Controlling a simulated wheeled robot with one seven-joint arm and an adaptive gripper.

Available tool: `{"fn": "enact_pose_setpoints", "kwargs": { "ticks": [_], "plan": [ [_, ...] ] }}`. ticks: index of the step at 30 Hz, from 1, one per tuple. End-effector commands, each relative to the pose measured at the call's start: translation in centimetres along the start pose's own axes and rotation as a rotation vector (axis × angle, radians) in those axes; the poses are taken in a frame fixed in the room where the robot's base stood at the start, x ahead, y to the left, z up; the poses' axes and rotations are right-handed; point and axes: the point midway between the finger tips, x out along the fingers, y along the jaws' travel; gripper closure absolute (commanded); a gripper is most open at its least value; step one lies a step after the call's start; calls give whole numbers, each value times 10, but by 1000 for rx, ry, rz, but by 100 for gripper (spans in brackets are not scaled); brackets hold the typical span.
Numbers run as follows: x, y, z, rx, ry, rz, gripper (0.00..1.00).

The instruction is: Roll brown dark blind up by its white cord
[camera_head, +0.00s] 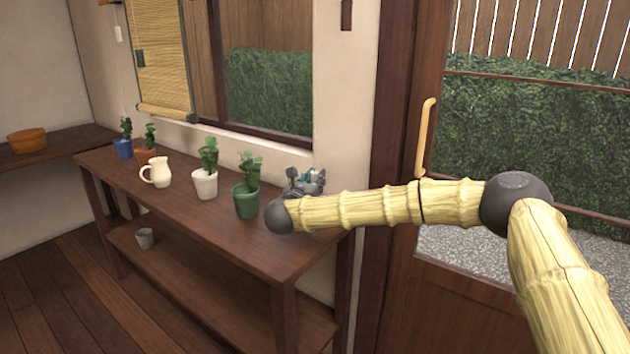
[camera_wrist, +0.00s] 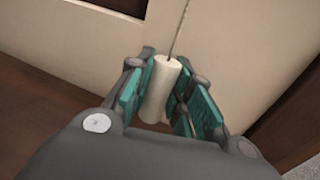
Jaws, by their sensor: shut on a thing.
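In the wrist view my gripper (camera_wrist: 166,64) is shut on a white cylindrical cord pull (camera_wrist: 158,98), with its teal pads on both sides. A thin cord (camera_wrist: 179,28) runs up from the pull and out of the picture. In the head view my gripper (camera_head: 307,181) is beyond the right end of the plant table, partly hidden by my wrist; the pull cannot be made out there. A dark brown piece (camera_head: 346,14) shows at the top on the pale wall; I cannot tell whether it belongs to the dark blind. No dark blind is clearly in view.
A yellow bamboo blind (camera_head: 160,55) hangs at the left of the window. A long brown table (camera_head: 180,203) bears a cream jug (camera_head: 157,173) and potted plants, with a green pot (camera_head: 245,201) close to my wrist. A door with a pale handle (camera_head: 426,135) is at the right.

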Motion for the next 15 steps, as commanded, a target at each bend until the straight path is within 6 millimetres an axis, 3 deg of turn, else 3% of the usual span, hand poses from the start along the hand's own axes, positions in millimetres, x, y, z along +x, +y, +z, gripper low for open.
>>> {"fn": "enact_pose_setpoints", "kwargs": {
  "ticks": [2,3,6,15],
  "plan": [
    [-2,0,-9,-6,9,1,100],
    [-2,0,-9,-6,9,1,72],
    [-2,0,-8,-6,8,1,56],
    [-2,0,-5,-3,5,1,56]
  ]
}}
